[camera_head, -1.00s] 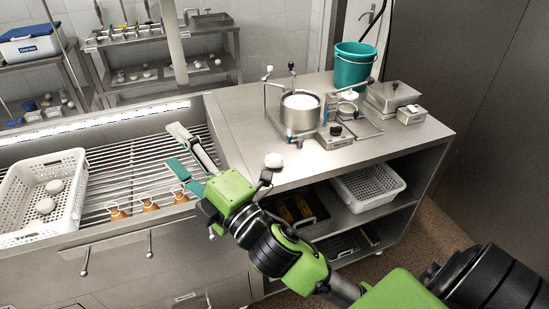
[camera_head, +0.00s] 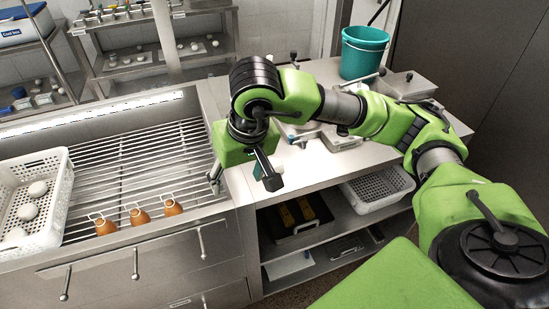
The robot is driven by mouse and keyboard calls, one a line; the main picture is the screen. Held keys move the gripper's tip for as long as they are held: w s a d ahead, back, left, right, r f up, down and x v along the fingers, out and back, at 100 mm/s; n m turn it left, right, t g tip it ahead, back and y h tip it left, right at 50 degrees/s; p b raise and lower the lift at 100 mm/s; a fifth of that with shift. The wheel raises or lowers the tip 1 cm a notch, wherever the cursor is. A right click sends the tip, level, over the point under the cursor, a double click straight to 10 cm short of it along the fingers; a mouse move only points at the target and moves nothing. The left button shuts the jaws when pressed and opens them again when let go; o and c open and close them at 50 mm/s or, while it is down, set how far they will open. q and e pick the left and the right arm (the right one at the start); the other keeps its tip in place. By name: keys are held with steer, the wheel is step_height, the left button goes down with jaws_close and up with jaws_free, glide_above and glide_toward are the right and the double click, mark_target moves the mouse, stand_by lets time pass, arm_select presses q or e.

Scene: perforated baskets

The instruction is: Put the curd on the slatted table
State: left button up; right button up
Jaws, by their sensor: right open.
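The slatted table (camera_head: 130,176) is a metal rack of bars sunk in the counter on the left. Round white curds, one of them here (camera_head: 38,188), lie in a white perforated basket (camera_head: 66,196) at its left end. My right gripper (camera_head: 243,182) points down over the left edge of the steel worktop, right of the slats, with its fingers apart. The white curd seen earlier on this worktop does not show now; the gripper and arm cover that area. My left gripper is not in view.
Several orange-brown pieces with wire loops (camera_head: 138,216) line the slats' front edge. A teal bucket (camera_head: 363,52) stands at the worktop's back. Another white basket (camera_head: 378,190) sits on the shelf below. The middle of the slats is clear.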

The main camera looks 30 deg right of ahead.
mark_target(273, 163)
steer(key=w+d+r+h, duration=0.2)
steer(key=d+r+h, duration=0.15)
steer(key=d, duration=0.55)
steer(key=shift+t, duration=0.3)
steer(key=x, duration=0.8)
steer(key=shift+d, duration=0.2)
steer(key=x, duration=0.2)
steer(key=p+x, duration=0.2)
steer(key=x, duration=0.1)
steer(key=shift+d+f, duration=0.3)
steer(key=shift+d, duration=0.1)
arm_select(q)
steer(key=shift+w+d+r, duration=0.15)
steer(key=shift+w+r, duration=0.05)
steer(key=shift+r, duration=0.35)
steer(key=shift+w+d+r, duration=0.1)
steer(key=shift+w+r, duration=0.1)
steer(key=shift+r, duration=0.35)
arm_select(e)
steer(key=c, duration=1.2)
